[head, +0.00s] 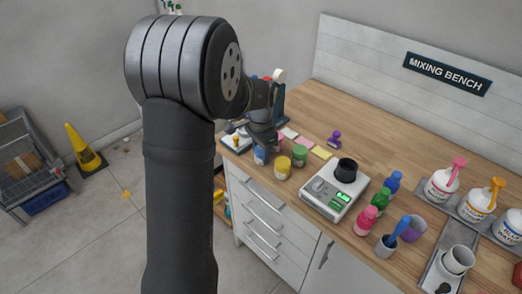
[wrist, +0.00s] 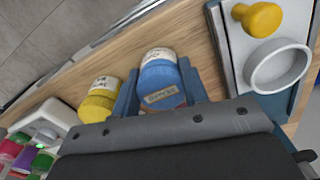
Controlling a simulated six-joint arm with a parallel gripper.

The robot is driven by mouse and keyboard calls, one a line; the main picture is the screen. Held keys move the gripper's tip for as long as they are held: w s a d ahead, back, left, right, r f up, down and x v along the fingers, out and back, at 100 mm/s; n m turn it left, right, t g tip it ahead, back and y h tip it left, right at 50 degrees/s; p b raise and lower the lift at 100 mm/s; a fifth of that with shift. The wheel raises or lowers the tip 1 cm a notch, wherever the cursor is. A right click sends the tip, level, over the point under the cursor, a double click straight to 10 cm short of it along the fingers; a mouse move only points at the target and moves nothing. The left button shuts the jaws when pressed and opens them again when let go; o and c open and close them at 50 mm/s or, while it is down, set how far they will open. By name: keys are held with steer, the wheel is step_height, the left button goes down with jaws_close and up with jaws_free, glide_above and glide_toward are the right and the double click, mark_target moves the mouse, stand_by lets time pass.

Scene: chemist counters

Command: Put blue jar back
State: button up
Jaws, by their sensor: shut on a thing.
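The blue jar (wrist: 160,84) has a pale top and a label on its side. It stands between the two blue fingers of my gripper (wrist: 159,76) in the wrist view, and the gripper is shut on it. In the head view the blue jar (head: 261,156) shows below my gripper (head: 262,142), near the front left edge of the wooden bench (head: 385,137). I cannot tell whether its base touches the bench. A yellow jar (head: 283,169) stands just to its right, with a green jar (head: 299,156) beyond. The fingers' far ends are partly hidden.
Coloured squares, one yellow (head: 321,152), lie near a purple object (head: 333,138). Pump bottles stand far right.

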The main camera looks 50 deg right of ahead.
steer(key=o, duration=1.1)
steer(key=shift+c, duration=0.2)
step_height(320, 180, up, 12)
steer(key=shift+r, duration=0.15)
step_height(320, 180, down, 12)
steer(key=shift+f, duration=0.1)
steer(key=shift+r, duration=1.8)
